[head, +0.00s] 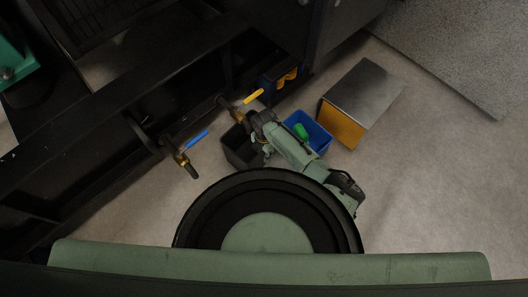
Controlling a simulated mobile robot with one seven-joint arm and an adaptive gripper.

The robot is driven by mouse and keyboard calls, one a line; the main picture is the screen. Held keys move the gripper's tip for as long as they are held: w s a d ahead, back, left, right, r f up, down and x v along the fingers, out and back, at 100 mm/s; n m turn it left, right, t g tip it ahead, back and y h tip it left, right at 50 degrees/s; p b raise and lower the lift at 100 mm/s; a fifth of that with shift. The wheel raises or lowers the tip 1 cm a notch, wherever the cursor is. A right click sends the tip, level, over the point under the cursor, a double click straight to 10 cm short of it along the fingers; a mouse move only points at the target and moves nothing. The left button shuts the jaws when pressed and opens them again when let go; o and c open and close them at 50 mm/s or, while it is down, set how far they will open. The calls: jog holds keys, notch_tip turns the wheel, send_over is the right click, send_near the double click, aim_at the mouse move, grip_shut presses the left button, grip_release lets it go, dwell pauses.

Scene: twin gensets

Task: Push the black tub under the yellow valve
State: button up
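The black tub (236,156) stands on the floor in the head view, below the yellow-handled valve (254,97) in the picture and partly covered by my arm. The valve's brass body and spout (237,115) show near the tub's upper edge. From this steep angle I cannot tell whether the tub is directly under the spout. My gripper (267,149) is at the tub's right side, between it and the blue tub. My wrist mostly hides it; I cannot tell whether it touches the black tub or how its fingers stand.
A blue tub (323,142) with a green object (301,131) stands close to the right. Beyond it is a box with a grey top and yellow side (343,126). A blue-handled valve (194,140) juts out at the left from the dark frame. Floor at the right is clear.

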notch_tip(320, 180, up, 12)
jog(key=shift+r, duration=0.1)
dwell(0.4)
dwell(0.5)
